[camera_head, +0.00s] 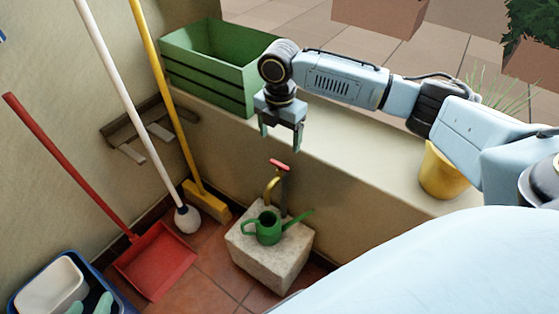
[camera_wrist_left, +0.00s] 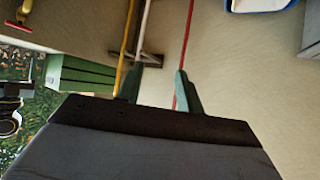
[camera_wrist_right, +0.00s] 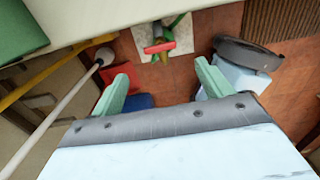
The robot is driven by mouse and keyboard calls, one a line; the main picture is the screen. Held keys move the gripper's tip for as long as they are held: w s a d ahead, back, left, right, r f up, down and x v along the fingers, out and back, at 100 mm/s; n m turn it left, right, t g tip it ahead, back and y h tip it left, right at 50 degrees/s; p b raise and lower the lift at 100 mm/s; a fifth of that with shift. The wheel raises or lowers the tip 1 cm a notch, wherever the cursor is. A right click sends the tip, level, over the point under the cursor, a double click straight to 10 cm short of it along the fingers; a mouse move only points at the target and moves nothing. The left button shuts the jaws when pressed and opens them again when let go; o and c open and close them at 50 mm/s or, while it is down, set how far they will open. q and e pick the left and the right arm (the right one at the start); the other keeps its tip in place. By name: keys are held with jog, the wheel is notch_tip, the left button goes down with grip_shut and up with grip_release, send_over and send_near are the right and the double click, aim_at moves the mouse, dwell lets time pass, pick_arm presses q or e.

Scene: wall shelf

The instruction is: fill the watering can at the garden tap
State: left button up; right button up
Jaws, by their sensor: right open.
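The green watering can (camera_head: 267,230) stands upright on a pale stone block (camera_head: 287,265), spout to the right. The brass garden tap (camera_head: 271,187) with its red handle (camera_head: 280,166) is on the wall just above it. Whether water runs cannot be made out. My right gripper (camera_head: 281,138) is open and empty, pointing down above the tap handle and apart from it. In the right wrist view the red handle (camera_wrist_right: 160,48) and part of the can (camera_wrist_right: 178,24) show beyond the fingers.
A green crate (camera_head: 212,75) and a yellow pot (camera_head: 440,172) stand on the wall ledge. A white-handled mop (camera_head: 187,218), yellow broom (camera_head: 207,203) and red dustpan (camera_head: 155,262) are left of the block. A blue tub (camera_head: 30,292) is at lower left.

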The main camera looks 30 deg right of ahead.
jog(key=b, duration=0.2)
send_over(280, 164)
notch_tip(280, 164, down, 5)
jog(key=shift+r, duration=0.2)
notch_tip(280, 164, down, 4)
jog(key=shift+r+b, duration=0.2)
jog(key=shift+b, duration=0.7)
pick_arm(q)
jog(key=w+d+r+t+h, duration=0.1)
jog(key=d+r+t+h, duration=0.1)
jog(key=r+t, duration=0.3)
jog(key=w+d+r+t+h, duration=0.1)
jog(key=d+r+t+h, duration=0.1)
jog(key=r+t, duration=0.4)
jog(key=shift+w+r+m+t+h, duration=0.15)
jog(key=shift+r+m+t+h, duration=0.15)
jog(key=shift+r, duration=2.5)
pick_arm(e)
jog(key=shift+f, duration=0.35)
jog(key=shift+c, duration=0.5)
